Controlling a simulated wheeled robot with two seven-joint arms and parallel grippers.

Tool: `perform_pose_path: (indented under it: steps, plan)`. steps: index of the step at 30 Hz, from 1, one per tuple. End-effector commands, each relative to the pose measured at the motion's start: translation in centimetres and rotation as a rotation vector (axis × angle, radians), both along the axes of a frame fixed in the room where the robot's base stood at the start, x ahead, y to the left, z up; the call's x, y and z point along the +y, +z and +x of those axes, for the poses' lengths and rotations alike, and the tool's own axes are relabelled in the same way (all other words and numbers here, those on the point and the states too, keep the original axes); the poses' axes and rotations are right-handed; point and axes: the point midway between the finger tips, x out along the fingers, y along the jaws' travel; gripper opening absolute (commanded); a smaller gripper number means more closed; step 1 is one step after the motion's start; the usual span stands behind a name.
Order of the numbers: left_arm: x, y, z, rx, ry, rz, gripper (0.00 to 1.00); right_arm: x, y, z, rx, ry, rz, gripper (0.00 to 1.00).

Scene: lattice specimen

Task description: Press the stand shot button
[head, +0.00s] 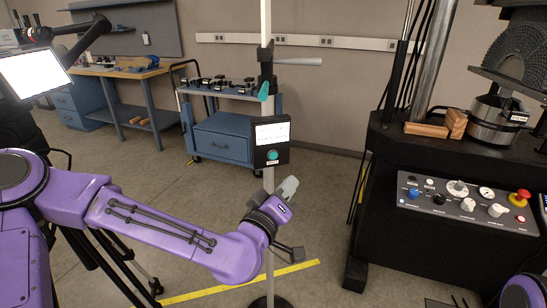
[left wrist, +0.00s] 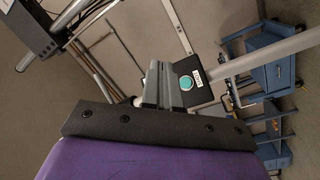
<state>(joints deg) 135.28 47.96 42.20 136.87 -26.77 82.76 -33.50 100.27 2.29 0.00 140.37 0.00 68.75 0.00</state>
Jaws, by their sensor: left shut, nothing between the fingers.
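The stand shot button (head: 272,155) is a round teal button on the lower front of a black box, below a small white screen (head: 272,133), on an upright pole. A white label sits under the button. In the left wrist view the button (left wrist: 186,83) shows just right of my fingertips. My left gripper (head: 291,184) is shut and empty, a little below and right of the button in the head view. It also shows in the left wrist view (left wrist: 163,72). A gap shows between fingers and button in the head view. My right gripper is out of view.
A black machine with a control panel (head: 462,200), an orange-red knob (head: 519,198) and wooden blocks (head: 427,130) stands at right. A blue cart (head: 224,140) is behind the pole. A workbench (head: 110,72) stands at back left. Yellow tape (head: 215,292) marks the floor.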

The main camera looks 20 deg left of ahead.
Motion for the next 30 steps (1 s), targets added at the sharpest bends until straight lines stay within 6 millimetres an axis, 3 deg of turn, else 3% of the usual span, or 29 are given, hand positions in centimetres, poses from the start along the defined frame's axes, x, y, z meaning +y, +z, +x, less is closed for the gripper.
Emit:
perform_pose_path:
  steps: [5,21,30]
  plan:
    - [0.5,0.0,0.7,0.002,0.003,-0.002,0.0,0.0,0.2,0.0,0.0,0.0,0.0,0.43]
    - [4.8,-0.1,6.3,0.002,0.001,0.0,0.0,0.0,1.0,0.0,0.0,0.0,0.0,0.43]
    - [5.3,-0.2,7.0,0.003,-0.001,0.001,0.0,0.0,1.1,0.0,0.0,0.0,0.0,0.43]
